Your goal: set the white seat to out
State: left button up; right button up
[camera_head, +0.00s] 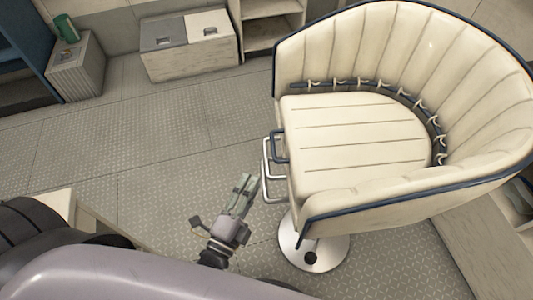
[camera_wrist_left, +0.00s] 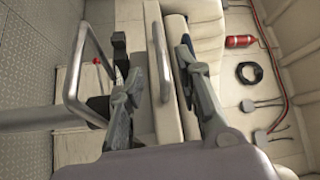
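The white seat (camera_head: 355,135) is a cream, rounded chair with ribbed padding and dark blue trim, on a round metal pedestal (camera_head: 314,245) in the right half of the head view. A blue handle (camera_head: 279,147) sticks out at its front left edge, with a metal looped bar (camera_head: 267,172) just below it. My left gripper (camera_head: 244,184) is just left of the bar, pointing towards the seat front. In the left wrist view its fingers (camera_wrist_left: 160,68) are spread, with a grey bar handle (camera_wrist_left: 161,55) showing between them; contact cannot be told. My right gripper is not in view.
A grey and white locker box (camera_head: 188,45) and a small bin (camera_head: 76,70) with a green bottle (camera_head: 66,28) stand at the back. Open patterned floor (camera_head: 150,150) lies left of the seat. A red cylinder (camera_wrist_left: 240,41) and black coil (camera_wrist_left: 249,73) show in the wrist view.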

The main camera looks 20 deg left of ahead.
aim_at(266, 155)
pick_arm(q)
jog(key=w, duration=0.6)
jog(key=w+d+r+p, duration=0.1)
jog(key=w, duration=0.2)
jog(key=shift+w, duration=0.3)
grip_shut()
jog(key=shift+f, duration=0.1)
